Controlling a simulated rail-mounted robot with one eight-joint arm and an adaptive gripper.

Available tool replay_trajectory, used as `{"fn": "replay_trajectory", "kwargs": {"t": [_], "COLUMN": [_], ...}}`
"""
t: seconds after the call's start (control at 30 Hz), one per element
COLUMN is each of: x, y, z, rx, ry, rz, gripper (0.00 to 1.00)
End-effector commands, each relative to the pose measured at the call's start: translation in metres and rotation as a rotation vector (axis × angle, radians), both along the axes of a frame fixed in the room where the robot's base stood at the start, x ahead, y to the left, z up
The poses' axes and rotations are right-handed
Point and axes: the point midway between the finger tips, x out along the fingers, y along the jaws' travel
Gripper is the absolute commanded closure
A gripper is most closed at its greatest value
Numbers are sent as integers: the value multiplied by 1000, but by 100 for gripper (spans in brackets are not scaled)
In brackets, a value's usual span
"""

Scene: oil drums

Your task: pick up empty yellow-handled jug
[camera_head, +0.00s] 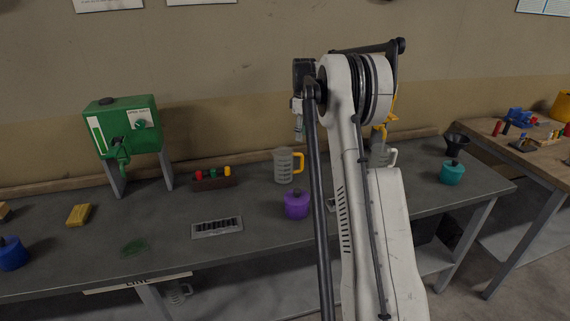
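A clear jug with a yellow handle (285,166) stands upright on the grey workbench, left of my raised arm. It looks empty, and its handle faces right. Another clear jug (380,155) stands right of the arm's upper part, partly hidden by it. A white handle and some yellow parts show there, and I cannot tell which belong to which jug. My arm rises through the middle of the view. My gripper's fingers cannot be made out; the arm seems to hide them.
A purple container (296,204) sits in front of the yellow-handled jug. A green dispenser (124,127) stands at left, with a rack of coloured pieces (212,179) beside it. A grey tray (217,228) lies near the front edge. A teal container (452,172) and black funnel (456,144) are at right.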

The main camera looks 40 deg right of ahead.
Motion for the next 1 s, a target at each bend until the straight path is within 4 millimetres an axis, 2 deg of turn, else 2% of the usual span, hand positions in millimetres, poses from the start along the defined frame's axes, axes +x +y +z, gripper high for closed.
{"fn": "replay_trajectory", "kwargs": {"t": [0.1, 0.27, 0.6, 1.0], "x": [0, 0, 1, 2], "y": [-9, -11, -10, -9], "z": [-7, -23, -80, -106], "rx": [5, 6, 6, 5], "ry": [7, 10, 9, 9], "rz": [8, 10, 10, 10], "gripper": [64, 64, 64, 64]}}
